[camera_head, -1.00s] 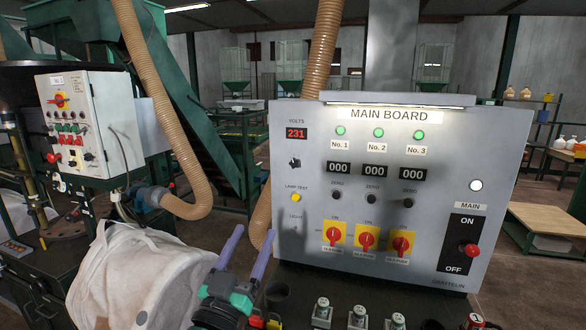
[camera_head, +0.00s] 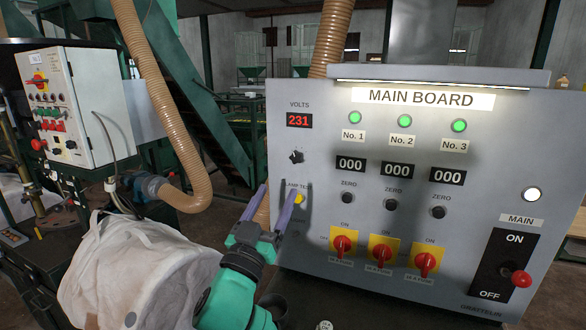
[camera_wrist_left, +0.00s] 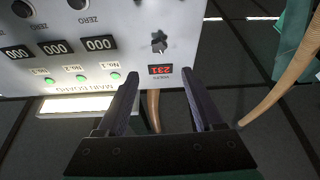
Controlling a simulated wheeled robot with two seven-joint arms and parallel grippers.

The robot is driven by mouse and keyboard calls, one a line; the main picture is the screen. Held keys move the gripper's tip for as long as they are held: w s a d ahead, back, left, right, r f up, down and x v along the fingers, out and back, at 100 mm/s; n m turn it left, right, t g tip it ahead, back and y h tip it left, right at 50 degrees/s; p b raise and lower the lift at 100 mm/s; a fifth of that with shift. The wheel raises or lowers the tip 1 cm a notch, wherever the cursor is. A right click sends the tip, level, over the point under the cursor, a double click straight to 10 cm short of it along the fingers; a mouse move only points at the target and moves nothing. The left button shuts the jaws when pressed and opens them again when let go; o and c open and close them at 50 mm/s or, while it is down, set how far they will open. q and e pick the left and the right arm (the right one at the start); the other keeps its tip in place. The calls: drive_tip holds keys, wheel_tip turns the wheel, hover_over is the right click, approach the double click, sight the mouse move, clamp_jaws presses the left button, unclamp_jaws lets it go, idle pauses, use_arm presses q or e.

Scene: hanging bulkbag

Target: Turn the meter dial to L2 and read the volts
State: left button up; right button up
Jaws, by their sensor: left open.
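The meter dial (camera_head: 296,157) is a small dark knob on the grey main board (camera_head: 330,235), below the red VOLTS display (camera_head: 299,120), which reads 231. Its markings are too small to read. In the left wrist view the dial (camera_wrist_left: 158,42) and display (camera_wrist_left: 160,70) appear upside down, beyond the fingertips. My left gripper (camera_head: 275,193) is open and empty, with two purple fingers pointing up. My right gripper is not in view.
Red switches (camera_head: 342,244), black zero buttons (camera_head: 391,205) and a main ON/OFF switch (camera_head: 521,279) project from the board. A white bag (camera_head: 135,270) and a ribbed hose (camera_head: 165,110) are at the left. A control box (camera_head: 85,110) stands further left.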

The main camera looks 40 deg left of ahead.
sight(295, 159)
use_arm(q)
drive_tip(key=p+x, duration=0.1)
drive_tip(key=x, duration=0.4)
drive_tip(key=p+x, duration=0.2)
drive_tip(key=x, duration=0.4)
drive_tip(key=shift+w+f, duration=0.2)
drive_tip(key=shift+w+a+f, duration=0.1)
drive_tip(key=shift+w, duration=0.25)
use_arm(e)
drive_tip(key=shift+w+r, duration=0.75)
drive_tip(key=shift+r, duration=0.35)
use_arm(q)
clamp_jaws()
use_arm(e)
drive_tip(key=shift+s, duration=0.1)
